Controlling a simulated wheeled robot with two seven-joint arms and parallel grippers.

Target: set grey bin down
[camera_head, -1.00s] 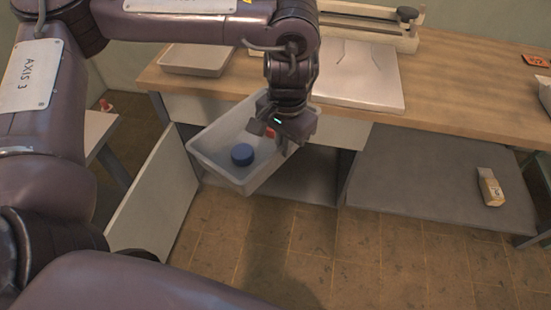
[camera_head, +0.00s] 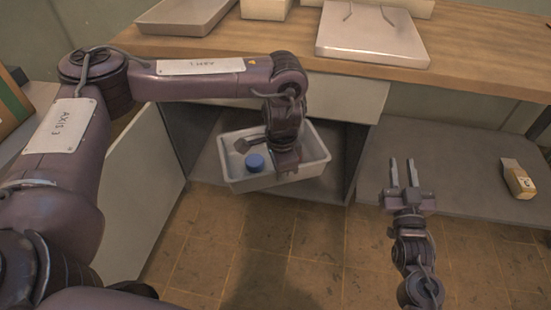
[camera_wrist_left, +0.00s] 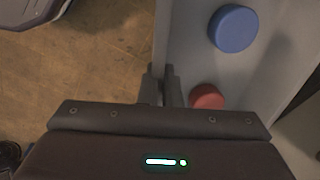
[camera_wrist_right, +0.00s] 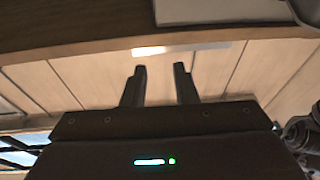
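The grey bin (camera_head: 312,150) is a shallow light tray at the opening of the low cabinet bay, roughly level. I cannot tell whether it touches the shelf. A blue round piece (camera_head: 254,162) lies in it. The left wrist view also shows the bin (camera_wrist_left: 190,50), the blue piece (camera_wrist_left: 233,28) and a red round piece (camera_wrist_left: 207,97), which the gripper hides in the head view. My left gripper (camera_head: 288,172) is over the bin's near side, its fingers (camera_wrist_left: 160,82) closed around the bin's wall. My right gripper (camera_head: 404,165) is open and empty, right of the bin.
The wooden bench top (camera_head: 460,55) is above the bay, with a grey tray (camera_head: 185,15) and a pale flat panel (camera_head: 370,35) on it. An open cabinet door (camera_head: 145,190) stands left of the bin. A small carton (camera_head: 517,178) lies on the low right shelf (camera_head: 450,160).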

